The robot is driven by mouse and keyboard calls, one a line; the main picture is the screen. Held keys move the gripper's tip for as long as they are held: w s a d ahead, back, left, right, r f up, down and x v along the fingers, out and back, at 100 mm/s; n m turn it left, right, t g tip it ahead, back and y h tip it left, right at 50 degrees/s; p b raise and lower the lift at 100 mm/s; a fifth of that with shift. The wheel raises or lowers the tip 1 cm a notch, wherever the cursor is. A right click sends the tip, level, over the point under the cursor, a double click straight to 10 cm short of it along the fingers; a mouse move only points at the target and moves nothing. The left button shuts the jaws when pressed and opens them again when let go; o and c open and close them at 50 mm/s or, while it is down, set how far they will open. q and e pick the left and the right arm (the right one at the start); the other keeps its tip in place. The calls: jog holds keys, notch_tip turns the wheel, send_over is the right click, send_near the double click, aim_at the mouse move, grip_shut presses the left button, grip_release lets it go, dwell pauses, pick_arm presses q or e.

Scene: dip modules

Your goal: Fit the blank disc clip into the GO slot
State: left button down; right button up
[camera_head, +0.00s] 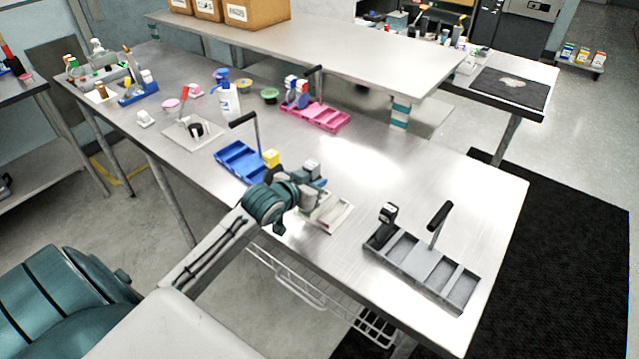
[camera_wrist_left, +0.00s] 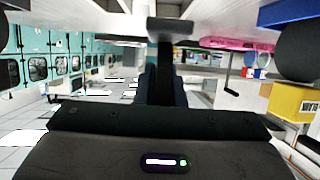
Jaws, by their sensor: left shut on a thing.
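My left gripper (camera_head: 312,178) reaches over the near edge of the table, above a small pale tray. It is shut on a small grey piece, seen end-on at the top middle of the left wrist view (camera_wrist_left: 170,28). I cannot tell from its shape whether this is the blank disc clip, as the fingers and wrist hide most of it. The pale tray (camera_head: 338,217) has raised rims and is partly hidden by the gripper. No GO marking is readable, so I cannot tell which slot is GO. My right gripper is not in view.
A grey compartment tray (camera_head: 411,255) with an upright black handle stands right, a black device (camera_head: 386,222) at its left end. A blue tray (camera_head: 238,165) and yellow block (camera_head: 271,157) are left of the gripper. A pink tray (camera_head: 325,119) stands behind. The table between is clear.

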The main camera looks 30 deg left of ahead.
pick_arm(q)
jog(key=shift+w+a+f, duration=0.1)
jog(key=shift+w+a, duration=0.1)
jog(key=shift+w, duration=0.75)
notch_tip(320, 180, down, 3)
jog(key=shift+r+p, duration=0.15)
jog(key=shift+p, duration=0.7)
jog(key=shift+f, duration=0.45)
jog(key=shift+f, duration=0.15)
jog(key=c, duration=1.5)
grip_release()
